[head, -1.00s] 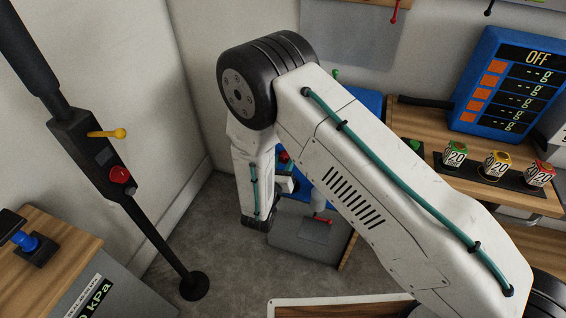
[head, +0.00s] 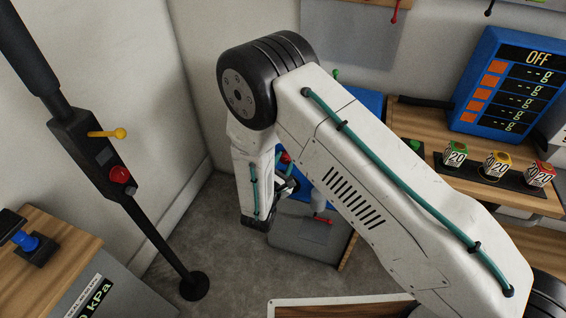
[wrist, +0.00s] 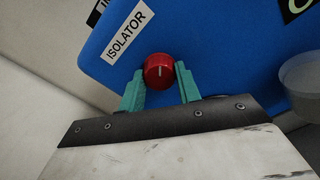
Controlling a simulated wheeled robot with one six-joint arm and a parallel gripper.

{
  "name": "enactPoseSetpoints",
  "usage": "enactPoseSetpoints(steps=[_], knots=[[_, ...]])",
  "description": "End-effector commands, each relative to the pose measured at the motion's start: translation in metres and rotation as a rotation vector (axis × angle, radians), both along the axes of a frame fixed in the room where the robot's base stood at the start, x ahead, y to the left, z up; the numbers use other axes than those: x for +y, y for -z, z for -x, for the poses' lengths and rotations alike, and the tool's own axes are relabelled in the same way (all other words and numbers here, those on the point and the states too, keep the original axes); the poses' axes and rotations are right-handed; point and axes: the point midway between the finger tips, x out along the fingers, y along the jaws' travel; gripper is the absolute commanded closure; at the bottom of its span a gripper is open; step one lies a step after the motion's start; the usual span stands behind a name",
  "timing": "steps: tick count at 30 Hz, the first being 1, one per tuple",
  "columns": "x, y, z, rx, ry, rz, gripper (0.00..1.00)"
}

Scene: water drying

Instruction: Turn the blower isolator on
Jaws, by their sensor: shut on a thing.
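The red isolator knob (wrist: 159,71) sits on a blue panel (wrist: 225,50) beside a white label reading ISOLATOR (wrist: 125,36). A pale line on the knob's face runs nearly upright in the wrist view. My gripper (wrist: 161,79) has its two teal fingers on either side of the knob, shut on it. In the head view my arm covers much of the blue panel (head: 371,103), and a red spot by my wrist (head: 285,157) is partly hidden.
A grey box (head: 305,237) with a red lever stands below my wrist. A black pole (head: 160,240) with a yellow lever and red button is at the left.

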Motion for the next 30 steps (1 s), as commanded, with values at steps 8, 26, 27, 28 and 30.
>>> enactPoseSetpoints(steps=[8, 26, 27, 28, 30], knots=[[0.0009, -0.0001, 0.0004, -0.088, -0.001, -0.244, 0.89], [0.0009, -0.0003, 0.0005, -0.234, -0.002, -0.647, 0.89], [0.0009, -0.0003, 0.0005, -0.238, -0.002, -0.659, 0.89], [0.0009, -0.0003, 0.0005, -0.241, -0.001, -0.669, 0.89], [0.0009, -0.0003, 0.0005, -0.247, -0.001, -0.686, 0.89]])
